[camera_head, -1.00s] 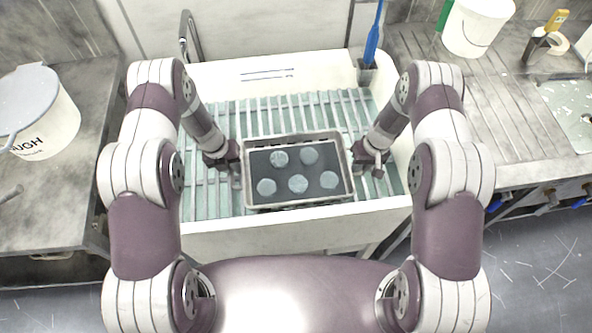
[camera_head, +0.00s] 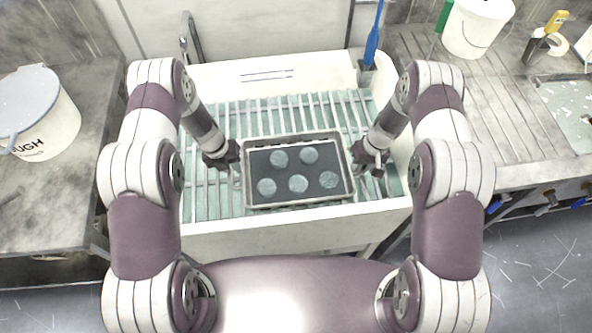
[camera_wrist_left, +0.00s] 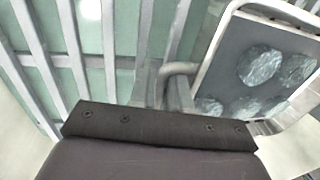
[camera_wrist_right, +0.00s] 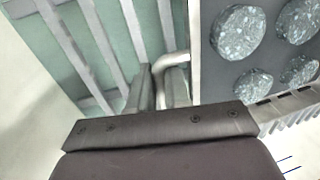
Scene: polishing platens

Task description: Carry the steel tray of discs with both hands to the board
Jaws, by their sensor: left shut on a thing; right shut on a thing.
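The steel tray (camera_head: 297,203) sits over the front part of the sink's slatted rack, with several speckled grey discs (camera_head: 298,184) lying on its dark lining. My left gripper (camera_head: 236,168) is shut on the tray's left handle, and my right gripper (camera_head: 359,165) is shut on its right handle. In the left wrist view the fingers (camera_wrist_left: 165,92) close around the bent handle beside the tray (camera_wrist_left: 215,45). The right wrist view shows the fingers (camera_wrist_right: 160,92) on the other handle, with discs (camera_wrist_right: 238,33) alongside. I cannot tell whether the tray touches the rack. I cannot make out the board for certain.
The white sink (camera_head: 290,240) surrounds the slatted rack (camera_head: 285,115). A lidded white bucket (camera_head: 45,125) stands on the left counter, another bucket (camera_head: 475,28) on the right. A speckled pale panel (camera_head: 572,108) lies at the far right. A blue-handled brush (camera_head: 372,40) stands at the sink's back.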

